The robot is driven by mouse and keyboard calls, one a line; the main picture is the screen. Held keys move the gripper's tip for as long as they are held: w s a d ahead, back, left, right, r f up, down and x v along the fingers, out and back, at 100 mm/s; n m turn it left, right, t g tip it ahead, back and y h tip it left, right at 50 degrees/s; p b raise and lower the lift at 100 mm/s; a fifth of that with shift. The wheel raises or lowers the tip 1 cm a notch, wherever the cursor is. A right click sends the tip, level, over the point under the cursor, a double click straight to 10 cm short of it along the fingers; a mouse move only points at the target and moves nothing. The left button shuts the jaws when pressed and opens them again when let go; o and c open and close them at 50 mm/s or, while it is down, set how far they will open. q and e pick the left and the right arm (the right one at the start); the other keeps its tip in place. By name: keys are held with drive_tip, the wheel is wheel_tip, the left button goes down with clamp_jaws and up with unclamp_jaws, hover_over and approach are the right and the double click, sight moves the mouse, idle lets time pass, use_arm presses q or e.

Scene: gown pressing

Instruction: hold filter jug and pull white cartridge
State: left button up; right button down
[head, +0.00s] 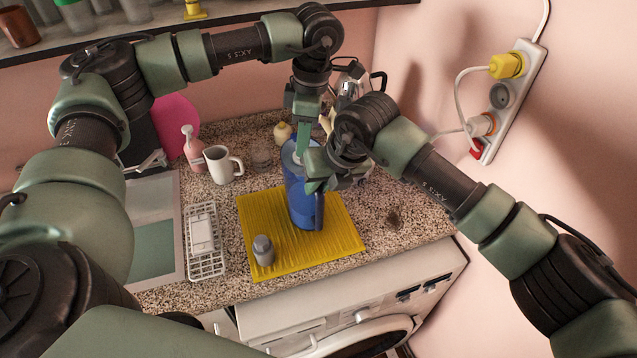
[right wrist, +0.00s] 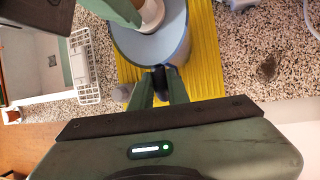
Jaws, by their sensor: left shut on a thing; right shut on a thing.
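The blue filter jug (head: 297,195) stands upright on the yellow mat (head: 345,232). Its open top (right wrist: 135,48) shows in the right wrist view. My right gripper (head: 316,184) is shut on the jug's dark handle (right wrist: 160,80), on the near side of the jug. My left gripper (head: 302,150) reaches down from above to the jug's mouth. It is shut on the white cartridge (right wrist: 152,18), whose pale end shows at the jug's opening. The cartridge is mostly hidden, and I cannot tell how deep it sits.
A grey-capped bottle (head: 263,252) stands on the mat's near left corner. A white wire rack (head: 204,245), a white mug (head: 220,165) and a pink bottle (head: 193,150) are to the left. A power strip (head: 510,95) hangs on the right wall. The counter right of the mat is mostly clear.

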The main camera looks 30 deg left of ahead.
use_arm(q)
clamp_jaws()
use_arm(e)
drive_tip(key=shift+w, duration=0.1)
use_arm(q)
drive_tip(key=shift+r, duration=0.15)
drive_tip(key=shift+r, duration=1.4)
drive_tip(key=shift+r, duration=2.7)
use_arm(e)
drive_tip(key=c, duration=1.3)
unclamp_jaws()
